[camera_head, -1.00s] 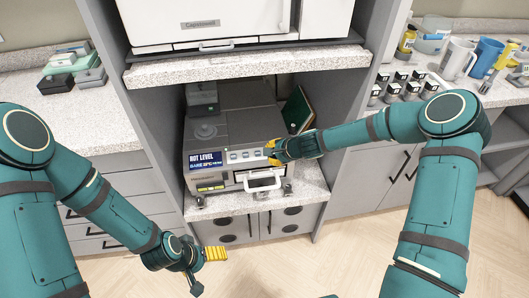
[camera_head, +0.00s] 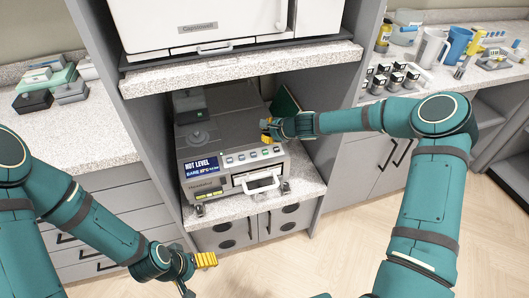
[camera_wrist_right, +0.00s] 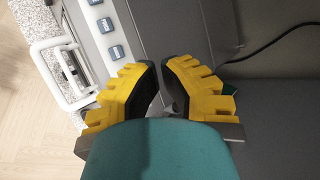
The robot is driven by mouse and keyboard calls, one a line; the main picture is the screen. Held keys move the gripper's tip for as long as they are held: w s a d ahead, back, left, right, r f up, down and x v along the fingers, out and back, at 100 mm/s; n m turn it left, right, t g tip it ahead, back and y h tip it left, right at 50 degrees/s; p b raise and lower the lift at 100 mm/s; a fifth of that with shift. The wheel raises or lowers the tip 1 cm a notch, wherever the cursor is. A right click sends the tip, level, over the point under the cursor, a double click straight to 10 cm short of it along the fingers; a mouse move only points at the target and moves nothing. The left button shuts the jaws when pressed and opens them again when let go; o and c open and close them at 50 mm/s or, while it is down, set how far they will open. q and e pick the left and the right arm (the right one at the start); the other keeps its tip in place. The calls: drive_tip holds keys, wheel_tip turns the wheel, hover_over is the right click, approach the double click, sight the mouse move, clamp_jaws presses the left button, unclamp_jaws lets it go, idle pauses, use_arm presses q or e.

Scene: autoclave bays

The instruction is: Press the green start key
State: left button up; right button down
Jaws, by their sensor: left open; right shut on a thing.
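The grey autoclave unit (camera_head: 222,132) sits in the middle bay. Its sloped front panel has a blue display (camera_head: 201,166) reading "HOT LEVEL" and a row of small keys (camera_head: 252,154). Several keys (camera_wrist_right: 105,25) show bluish in the right wrist view. I cannot single out the green start key by colour. My right gripper (camera_head: 266,130) is over the unit's top right, just behind the right end of the key row. Its yellow fingers (camera_wrist_right: 162,72) are drawn together; whatever is between them cannot be made out. My left gripper (camera_head: 205,260) is open and empty, low in front of the cabinet.
A white handle (camera_head: 262,184) sticks out of the unit's front. A speckled shelf (camera_head: 240,60) with a white appliance (camera_head: 205,25) hangs above. A dark green folder (camera_head: 287,103) leans behind my right gripper. Mugs and bottles stand on the right counter. The floor in front is clear.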

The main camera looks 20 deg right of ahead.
sight(264, 151)
drive_tip(key=shift+w+a+f+b, duration=0.1)
drive_tip(key=shift+w+f+b, duration=0.45)
drive_tip(key=shift+f, duration=0.85)
drive_tip(key=shift+w+d+f+b, duration=0.1)
drive_tip(key=shift+w+f+b, duration=0.45)
drive_tip(key=shift+f, duration=0.8)
drive_tip(key=shift+w+a+f+b, duration=0.1)
drive_tip(key=shift+w+f+b, duration=0.2)
drive_tip(key=shift+f+b, duration=0.75)
drive_tip(key=shift+f+p, duration=0.35)
drive_tip(key=shift+f, duration=0.05)
drive_tip(key=shift+f, duration=0.15)
drive_tip(key=shift+w+f, duration=0.15)
drive_tip(key=shift+f, duration=0.15)
drive_tip(key=shift+w+f, duration=0.1)
drive_tip(key=shift+f, duration=0.25)
drive_tip(key=shift+r, duration=0.1)
drive_tip(key=shift+s+r, duration=0.25)
drive_tip(key=shift+r, duration=0.45)
drive_tip(key=shift+r, duration=0.1)
